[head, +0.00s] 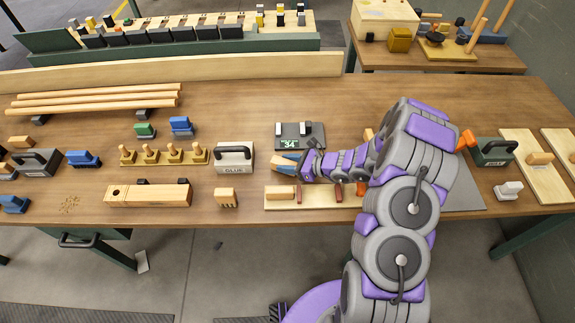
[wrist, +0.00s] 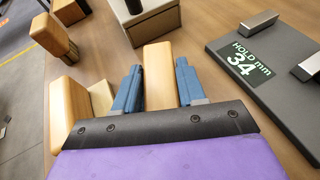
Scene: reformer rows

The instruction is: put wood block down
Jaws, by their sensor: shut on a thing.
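My gripper (head: 277,163) is shut on a wood block (wrist: 160,75), which stands between its two blue fingers in the wrist view (wrist: 157,90). I cannot tell whether the held block touches the table. Another wood block (head: 280,192) is on the left end of a pale board (head: 310,204), just in front of the gripper; it also shows left of the fingers in the wrist view (wrist: 68,110).
A dark gauge plate (head: 300,130) reading 34 lies just behind the gripper. The grey glue box (head: 233,160) stands to the left. Bare table (head: 240,110) lies behind the gauge.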

